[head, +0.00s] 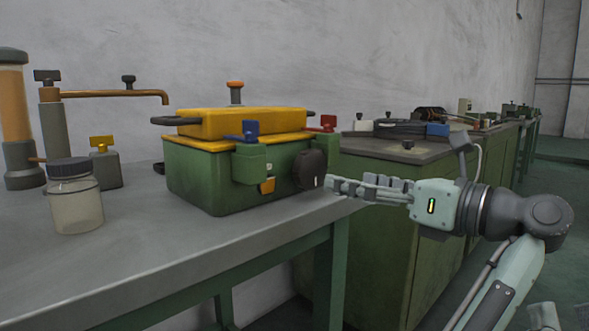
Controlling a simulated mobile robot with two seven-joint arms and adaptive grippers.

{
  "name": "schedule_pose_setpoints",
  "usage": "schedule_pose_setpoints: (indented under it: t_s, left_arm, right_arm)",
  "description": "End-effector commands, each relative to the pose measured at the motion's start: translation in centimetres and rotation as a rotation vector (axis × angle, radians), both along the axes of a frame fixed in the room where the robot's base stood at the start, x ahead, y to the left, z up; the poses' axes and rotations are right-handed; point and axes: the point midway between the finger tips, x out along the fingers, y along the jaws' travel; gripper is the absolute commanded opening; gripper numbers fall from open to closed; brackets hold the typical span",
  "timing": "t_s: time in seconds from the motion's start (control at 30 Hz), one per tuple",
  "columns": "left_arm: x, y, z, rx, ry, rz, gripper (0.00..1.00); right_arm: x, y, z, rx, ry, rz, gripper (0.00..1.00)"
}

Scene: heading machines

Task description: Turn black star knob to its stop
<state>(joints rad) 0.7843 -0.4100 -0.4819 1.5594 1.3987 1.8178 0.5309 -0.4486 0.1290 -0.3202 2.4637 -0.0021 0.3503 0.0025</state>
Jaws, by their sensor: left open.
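The black star knob (309,170) is a dark round knob with a small pale mark, on the front right of a green machine box (195,178) with a yellow lid (240,123). Nothing shows between the fingers.
A blue-handled valve (250,132) and a red-handled valve (325,125) flank the knob. A lidded jar (75,198) stands left on the grey bench (150,250). A second green bench (380,220) stands behind my gripper.

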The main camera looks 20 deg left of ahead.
Motion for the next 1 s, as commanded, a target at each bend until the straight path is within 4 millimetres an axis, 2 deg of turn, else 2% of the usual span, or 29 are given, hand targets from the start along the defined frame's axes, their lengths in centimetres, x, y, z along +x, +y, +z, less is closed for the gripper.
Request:
schedule_pose_setpoints:
  t_s: [0.13,0.23,0.6,0.77,1.0]
  left_arm:
    - [0.1,0.3,0.0,-0.001,0.0,0.0,0.82]
    - [0.4,1.2,-0.1,-0.001,0.0,0.0,0.82]
    - [2.2,6.5,0.0,0.002,-0.002,0.002,0.82]
    - [2.5,7.3,0.0,0.001,-0.001,0.001,0.82]
    - [2.5,7.4,0.0,0.0,0.0,0.0,0.82]
  right_arm:
    - [0.0,0.0,0.0,0.002,-0.005,0.0,0.29]
    - [-0.2,-0.1,0.1,0.006,-0.018,-0.001,0.29]
    - [-0.9,-0.5,0.7,0.026,-0.08,-0.006,0.29]
    - [-1.0,-0.5,0.8,0.026,-0.084,-0.007,0.29]
    - [-0.9,-0.5,0.8,0.026,-0.084,-0.006,0.29]
